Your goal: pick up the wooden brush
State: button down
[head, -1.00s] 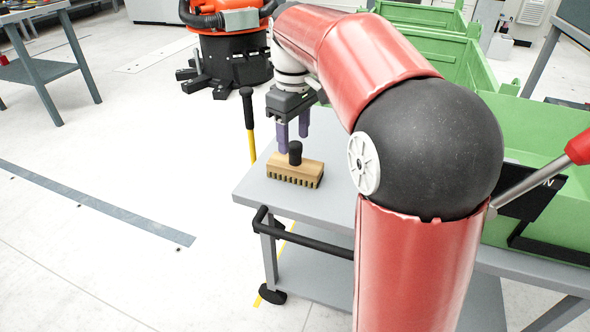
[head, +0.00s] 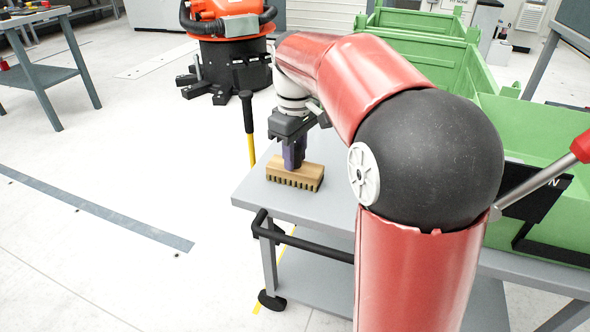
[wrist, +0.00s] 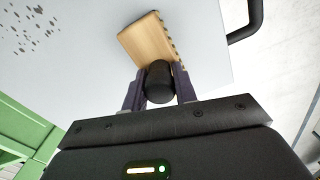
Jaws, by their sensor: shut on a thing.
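The wooden brush (head: 296,176) has a light wood block with dark bristles underneath and a black knob on top. It sits on the grey table (head: 250,195) near its left corner. My gripper (head: 293,160) points down over it, with its purple fingers lowered to the block. In the wrist view the brush's wood block (wrist: 148,40) shows beyond the black knob (wrist: 160,82), and my gripper (wrist: 159,88) is shut with a finger on each side of the knob. In the head view the fingers hide the knob.
Green bins (head: 425,60) stand on the right side. A black-and-yellow post (head: 248,125) stands behind the table's left edge. A black handle rail (head: 305,243) runs along the table's front. The table around the brush is clear.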

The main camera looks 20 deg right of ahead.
jog(key=shift+r, duration=0.1)
notch_tip(320, 180, up, 20)
jog(key=p, duration=0.6)
